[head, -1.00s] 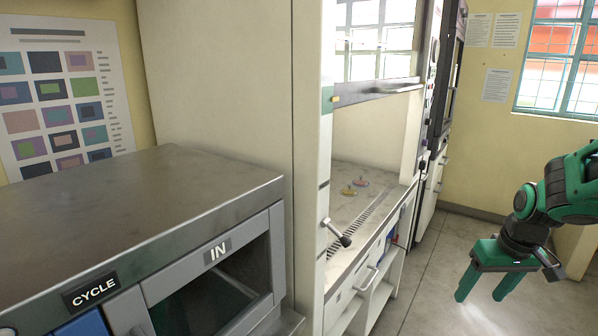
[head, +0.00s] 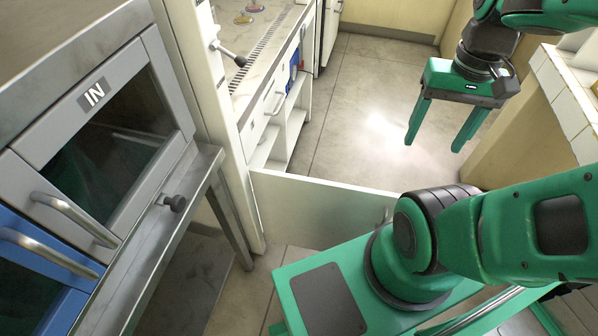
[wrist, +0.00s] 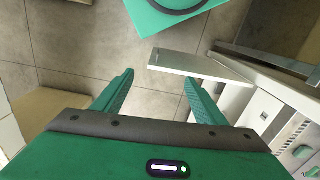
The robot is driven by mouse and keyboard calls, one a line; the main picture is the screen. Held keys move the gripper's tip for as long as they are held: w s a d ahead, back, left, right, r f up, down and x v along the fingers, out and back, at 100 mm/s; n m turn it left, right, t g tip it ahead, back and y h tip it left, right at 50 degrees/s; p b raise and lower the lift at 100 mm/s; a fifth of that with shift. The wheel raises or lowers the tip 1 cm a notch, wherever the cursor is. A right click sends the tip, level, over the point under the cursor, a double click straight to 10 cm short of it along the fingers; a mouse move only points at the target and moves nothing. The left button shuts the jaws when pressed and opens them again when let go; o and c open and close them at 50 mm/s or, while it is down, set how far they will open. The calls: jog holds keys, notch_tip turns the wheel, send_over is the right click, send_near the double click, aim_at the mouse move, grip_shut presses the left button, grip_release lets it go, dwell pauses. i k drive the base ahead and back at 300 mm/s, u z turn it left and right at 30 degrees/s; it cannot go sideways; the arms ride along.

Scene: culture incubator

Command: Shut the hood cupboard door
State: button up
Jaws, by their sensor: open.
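The hood cupboard door (head: 315,205) is a pale flat panel. It stands wide open, sticking out from the base of the fume hood (head: 262,95) across the aisle. Its free end is near my base and partly hidden behind my arm; a small handle seems to show there. The door also shows in the wrist view (wrist: 195,63), seen from above, just beyond my right finger. My gripper (head: 433,145) is open and empty, pointing down above the floor on the far side of the door. It also shows in the wrist view (wrist: 158,80) and appears apart from the door.
The hood base has open shelves (head: 290,125) and a drawer with a bar handle. A steel incubator (head: 120,120) marked IN stands on a metal stand at left. A tiled counter (head: 568,105) is close to my gripper at right. The floor (head: 360,110) beyond the door is clear.

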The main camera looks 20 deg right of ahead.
aim_at(320, 216)
jog(key=z, duration=1.15)
jog(key=k, duration=1.7)
jog(key=u, duration=1.05)
jog(key=i, duration=1)
jog(key=z, duration=0.05)
